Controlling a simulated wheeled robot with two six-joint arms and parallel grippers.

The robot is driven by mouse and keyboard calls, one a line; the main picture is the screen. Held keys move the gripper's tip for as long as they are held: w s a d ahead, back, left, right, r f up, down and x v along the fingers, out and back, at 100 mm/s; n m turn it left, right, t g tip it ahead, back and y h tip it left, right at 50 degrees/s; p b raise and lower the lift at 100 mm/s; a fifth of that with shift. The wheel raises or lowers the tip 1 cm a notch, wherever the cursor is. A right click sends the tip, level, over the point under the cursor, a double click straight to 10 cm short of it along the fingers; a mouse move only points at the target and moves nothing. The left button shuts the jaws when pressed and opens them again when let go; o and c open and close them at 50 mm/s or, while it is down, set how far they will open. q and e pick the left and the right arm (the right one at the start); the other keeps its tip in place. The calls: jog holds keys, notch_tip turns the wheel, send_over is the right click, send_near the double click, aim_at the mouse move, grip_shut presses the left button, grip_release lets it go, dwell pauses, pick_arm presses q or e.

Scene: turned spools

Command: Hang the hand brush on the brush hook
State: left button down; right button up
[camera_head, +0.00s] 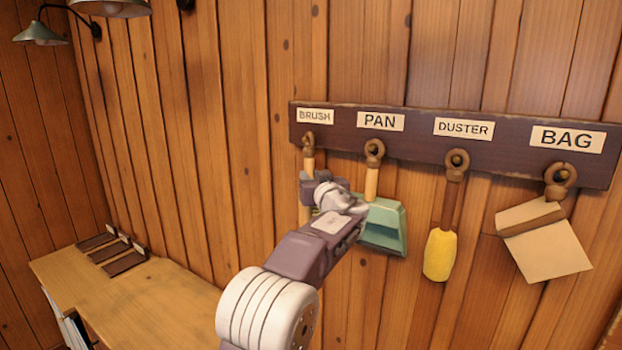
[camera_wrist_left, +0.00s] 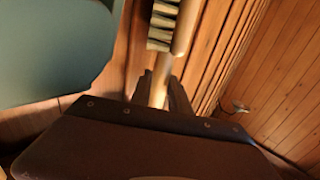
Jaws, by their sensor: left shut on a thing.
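The rack's brush hook (camera_head: 308,141) is the leftmost one, under the BRUSH label. The hand brush (camera_head: 309,167) has a pale wooden handle that reaches up to this hook. I cannot tell whether its top is around the hook or only in front of it. My left gripper (camera_head: 311,188) is shut on the handle, just below the hook. In the left wrist view the brush's pale bristles (camera_wrist_left: 163,24) show beyond the fingers, with the handle (camera_wrist_left: 158,85) between them. My arm hides most of the brush in the head view. My right gripper is not in view.
A green dustpan (camera_head: 384,228) hangs under PAN, close beside my gripper. A yellow duster (camera_head: 439,253) and a beige bag (camera_head: 545,244) hang further right on the dark rack (camera_head: 490,155). A wooden bench (camera_head: 150,298) stands at lower left.

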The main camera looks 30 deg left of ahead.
pick_arm(q)
jog(key=c, duration=1.2)
grip_release()
jog(key=shift+o, duration=0.2)
jog(key=shift+d, duration=0.1)
jog(key=shift+s+f, duration=0.1)
jog(key=shift+s, duration=0.05)
jog(key=b+v, duration=0.6)
jog(key=v, duration=0.3)
